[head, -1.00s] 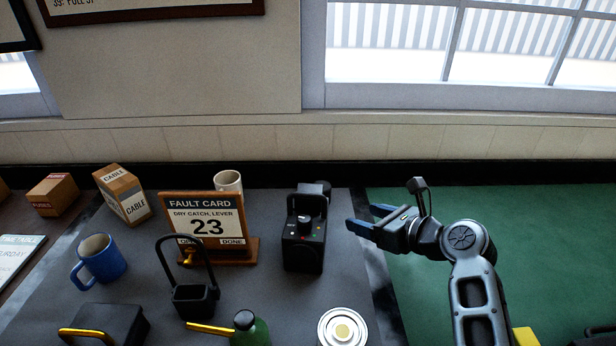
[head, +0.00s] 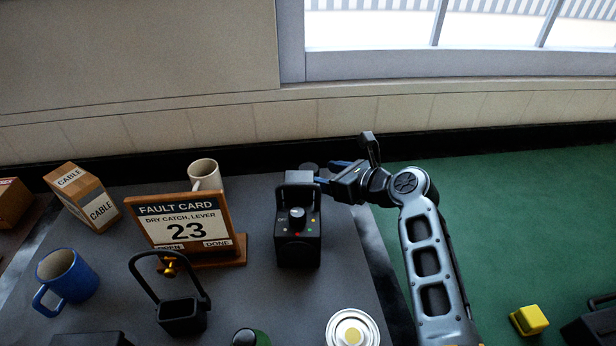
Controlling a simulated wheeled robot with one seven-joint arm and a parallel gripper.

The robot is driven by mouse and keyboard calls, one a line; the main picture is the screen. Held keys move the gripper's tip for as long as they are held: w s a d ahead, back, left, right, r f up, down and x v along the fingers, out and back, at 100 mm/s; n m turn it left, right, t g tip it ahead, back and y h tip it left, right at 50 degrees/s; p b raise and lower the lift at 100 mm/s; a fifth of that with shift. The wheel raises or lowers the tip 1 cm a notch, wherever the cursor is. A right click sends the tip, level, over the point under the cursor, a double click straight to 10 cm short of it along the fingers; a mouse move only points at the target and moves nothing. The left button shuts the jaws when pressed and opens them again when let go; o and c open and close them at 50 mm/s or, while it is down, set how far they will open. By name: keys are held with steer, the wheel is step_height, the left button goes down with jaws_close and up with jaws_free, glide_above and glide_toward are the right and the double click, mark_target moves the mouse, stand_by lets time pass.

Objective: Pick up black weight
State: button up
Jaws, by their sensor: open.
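My gripper (head: 323,173) is open, its blue fingers pointing left just behind the right edge of a black box with a knob and small coloured lights (head: 298,240). A small dark object (head: 309,168) shows behind that box, right at my fingertips. It is mostly hidden and may be the black weight, but I cannot tell for sure. I cannot see whether my fingers are around it or only beside it. Nothing is clearly held.
A fault card stand (head: 188,222), a white mug (head: 205,174), a black open-topped holder with a loop handle (head: 181,316) and a blue mug (head: 66,277) stand left. A round tin (head: 352,328) is in front. A yellow block (head: 528,320) lies on the mostly clear green surface (head: 500,220).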

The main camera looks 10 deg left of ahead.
mark_target(316, 173)
steer(key=shift+w+a+f+b, duration=0.5)
steer(key=shift+a+f+b, duration=0.15)
steer(key=shift+b, duration=0.55)
steer(key=shift+w+a+f+b, duration=0.25)
steer(key=shift+w+a+b, duration=0.15)
steer(key=shift+a+b, duration=0.25)
steer(key=shift+w+a+r+b, duration=0.1)
steer(key=shift+w+a+b, duration=0.05)
steer(key=shift+b, duration=0.15)
steer(key=c, duration=1.1)
